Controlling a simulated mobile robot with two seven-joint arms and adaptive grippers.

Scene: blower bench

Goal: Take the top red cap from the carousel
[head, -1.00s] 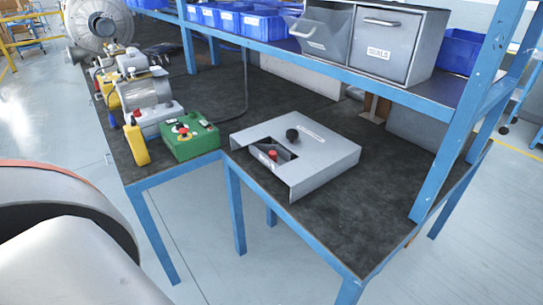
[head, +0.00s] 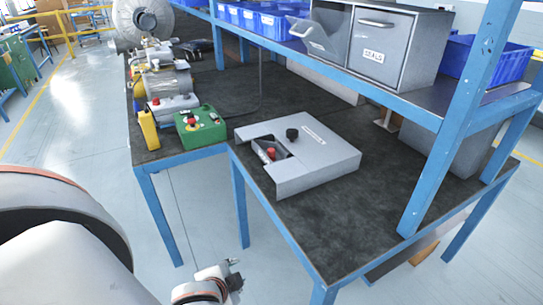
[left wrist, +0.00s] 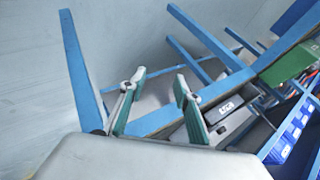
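The carousel (head: 325,163) is a flat grey box on the dark bench top, with a black knob (head: 292,134) and a label on top. A red cap (head: 270,153) shows in the cut-out at its left front corner; other caps inside are hidden. My left gripper (head: 236,272) is low at the bottom of the head view, in front of the bench edge and well apart from the carousel. In the left wrist view, its fingers (left wrist: 160,96) are spread with nothing between them. The grey carousel (left wrist: 230,115) shows there beyond the right finger. My right gripper is in neither view.
A blue bench frame (head: 285,235) edges the bench in front of my left gripper. A green control box (head: 200,128) with a red button stands left of the carousel. A blue upright (head: 455,130) and a shelf with grey bins (head: 398,45) stand right and behind.

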